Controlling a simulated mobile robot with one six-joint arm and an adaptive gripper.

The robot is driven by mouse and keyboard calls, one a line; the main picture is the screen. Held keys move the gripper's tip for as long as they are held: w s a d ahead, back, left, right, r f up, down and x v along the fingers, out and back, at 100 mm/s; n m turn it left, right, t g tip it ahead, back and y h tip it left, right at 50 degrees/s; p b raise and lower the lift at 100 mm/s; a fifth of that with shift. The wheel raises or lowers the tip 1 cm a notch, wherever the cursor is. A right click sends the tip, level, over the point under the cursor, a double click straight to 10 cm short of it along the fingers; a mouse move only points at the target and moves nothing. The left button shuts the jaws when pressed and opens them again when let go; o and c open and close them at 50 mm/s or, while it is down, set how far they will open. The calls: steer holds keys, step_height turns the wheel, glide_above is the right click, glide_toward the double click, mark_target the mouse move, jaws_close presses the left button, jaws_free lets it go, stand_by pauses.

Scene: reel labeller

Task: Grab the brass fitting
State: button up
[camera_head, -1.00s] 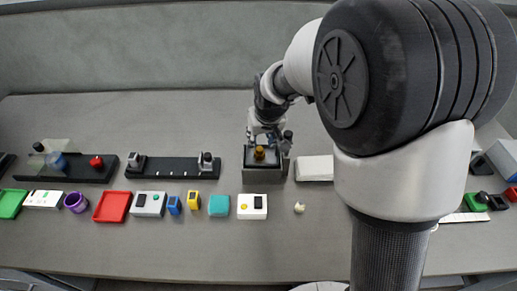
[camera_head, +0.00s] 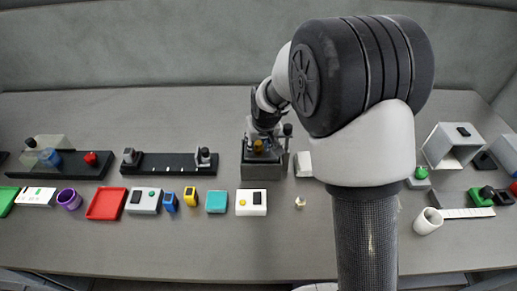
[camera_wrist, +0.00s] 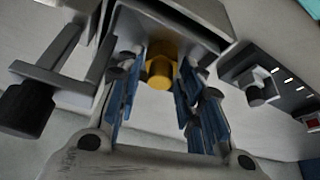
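The brass fitting (camera_head: 259,147) is a small gold-brown piece in the grey box-like fixture (camera_head: 262,172) near the middle of the table. My gripper (camera_head: 261,140) is directly above it and partly hides it in the head view. In the wrist view the brass fitting (camera_wrist: 160,66) shows as a gold cylinder between the two blue-padded fingers of my gripper (camera_wrist: 160,82). The fingers are apart, one on each side, with a gap visible beside the fitting. The fitting's far end is hidden against the fixture.
A clamp with a black knob (camera_wrist: 27,110) stands close beside the fingers. A black rail (camera_head: 172,164) with clamps lies to the left. A white box (camera_head: 251,202), teal block (camera_head: 217,202) and red tray (camera_head: 107,204) line the front. The table behind the fixture is clear.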

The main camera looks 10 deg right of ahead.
steer(key=c, duration=0.7)
